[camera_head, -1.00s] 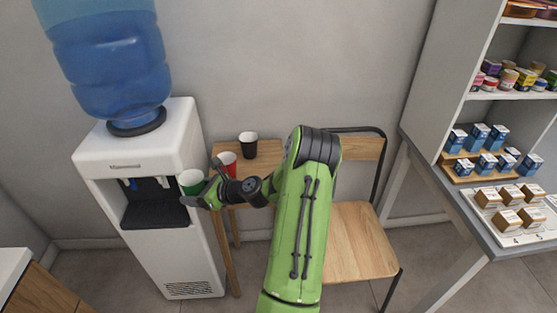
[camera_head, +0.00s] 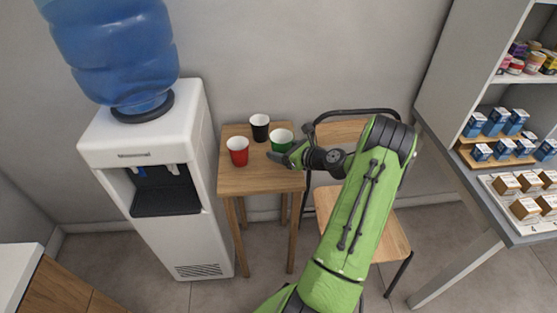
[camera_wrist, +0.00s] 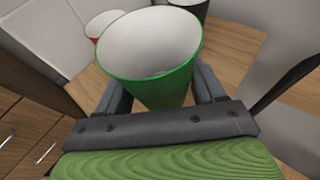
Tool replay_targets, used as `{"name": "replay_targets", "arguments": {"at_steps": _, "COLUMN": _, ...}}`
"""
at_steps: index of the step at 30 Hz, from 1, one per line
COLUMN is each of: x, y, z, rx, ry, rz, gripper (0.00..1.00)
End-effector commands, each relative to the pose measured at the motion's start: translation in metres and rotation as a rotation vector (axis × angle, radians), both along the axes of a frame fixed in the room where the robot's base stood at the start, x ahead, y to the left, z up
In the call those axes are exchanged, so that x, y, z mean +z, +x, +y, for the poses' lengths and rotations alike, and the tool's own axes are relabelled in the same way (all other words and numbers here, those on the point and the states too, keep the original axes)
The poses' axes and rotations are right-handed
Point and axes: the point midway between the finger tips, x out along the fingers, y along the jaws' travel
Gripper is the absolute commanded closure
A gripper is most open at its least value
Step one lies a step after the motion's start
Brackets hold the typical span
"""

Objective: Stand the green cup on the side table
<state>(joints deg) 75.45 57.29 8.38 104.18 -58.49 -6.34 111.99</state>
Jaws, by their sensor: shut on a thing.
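The green cup (camera_head: 281,139) is upright between the fingers of my gripper (camera_head: 284,155), at the right side of the side table (camera_head: 254,182). My gripper is shut on it. In the wrist view the green cup (camera_wrist: 155,60) fills the space between the fingers, and its white inside shows empty. The cup appears over the tabletop; I cannot tell whether its base touches the wood, as the gripper hides it. A red cup (camera_head: 238,157) stands at the table's left, and a black cup (camera_head: 260,132) stands at the back.
A white water dispenser (camera_head: 145,155) with a blue bottle stands left of the table. A chair (camera_head: 385,238) with a wooden seat is close on the right. Shelves with boxes (camera_head: 497,121) are at far right. The front of the tabletop is clear.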

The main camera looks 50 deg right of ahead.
Motion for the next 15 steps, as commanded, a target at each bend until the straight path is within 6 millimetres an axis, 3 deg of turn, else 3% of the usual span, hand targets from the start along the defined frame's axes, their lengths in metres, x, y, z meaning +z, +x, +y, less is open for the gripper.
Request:
{"name": "replay_targets", "arguments": {"at_steps": 9, "x": -0.047, "y": 0.001, "z": 0.0, "rx": 0.0, "ry": -0.001, "rz": -0.002, "gripper": 0.59}}
{"name": "replay_targets", "arguments": {"at_steps": 15, "x": -0.045, "y": 0.0, "z": 0.0, "rx": 0.0, "ry": -0.003, "rz": -0.003, "gripper": 0.59}}
